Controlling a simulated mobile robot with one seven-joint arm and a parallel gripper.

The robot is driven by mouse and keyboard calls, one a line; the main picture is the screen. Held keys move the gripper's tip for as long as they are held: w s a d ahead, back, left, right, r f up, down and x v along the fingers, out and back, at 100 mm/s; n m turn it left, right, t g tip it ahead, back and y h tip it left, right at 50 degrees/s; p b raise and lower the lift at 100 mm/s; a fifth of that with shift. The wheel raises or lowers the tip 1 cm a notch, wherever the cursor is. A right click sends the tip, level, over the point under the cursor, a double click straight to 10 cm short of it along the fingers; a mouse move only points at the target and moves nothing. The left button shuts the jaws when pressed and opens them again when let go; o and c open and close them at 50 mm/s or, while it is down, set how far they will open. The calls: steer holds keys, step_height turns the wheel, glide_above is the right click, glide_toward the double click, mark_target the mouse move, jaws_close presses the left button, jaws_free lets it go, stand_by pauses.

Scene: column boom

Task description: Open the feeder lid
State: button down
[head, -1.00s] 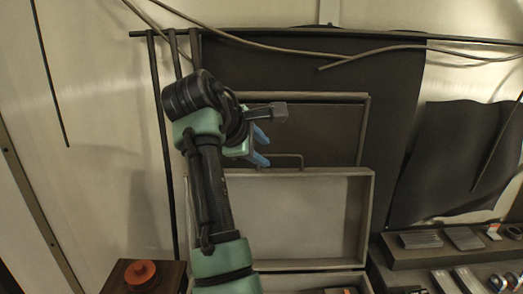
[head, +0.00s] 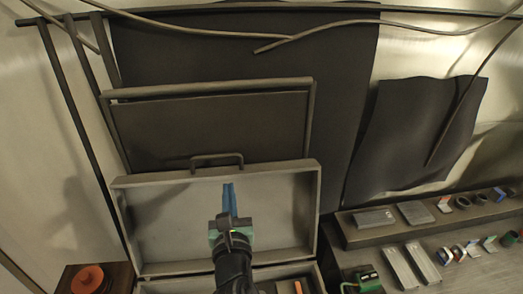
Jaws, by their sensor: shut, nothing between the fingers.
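The feeder lid (head: 283,208) stands raised at the back of the box, its pale inner side facing me. A dark handle (head: 217,158) shows at its top edge. The feeder box (head: 311,270) shows only in part at the bottom of the picture, with a small orange and white item inside. My gripper (head: 229,188) is shut and empty, its blue fingers together and pointing up. It is in front of the lid's inner side, below the handle and apart from it. I cannot tell whether the fingertips touch the lid. My arm hides part of the box.
A dark framed panel (head: 210,125) stands behind the lid. An orange round knob (head: 89,280) sits on a wooden block at the lower left. Stepped shelves (head: 352,238) with several small items are at the right. Cables (head: 330,35) run overhead.

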mark_target(225, 171)
steer(key=shift+w+a+r+b, duration=0.1)
steer(key=shift+w+a+b, duration=0.35)
steer(key=shift+w, duration=1.1)
steer(key=shift+w+a+r+b, duration=0.1)
steer(key=shift+w+a+b, duration=0.35)
steer(key=shift+w, duration=1.15)
steer(key=shift+w+a+r+b, duration=0.1)
steer(key=shift+w+a+b, duration=0.35)
steer(key=shift+w, duration=1.1)
steer(key=shift+s+d+f+b, duration=0.1)
steer(key=shift+d+f+b, duration=0.05)
steer(key=shift+b, duration=0.2)
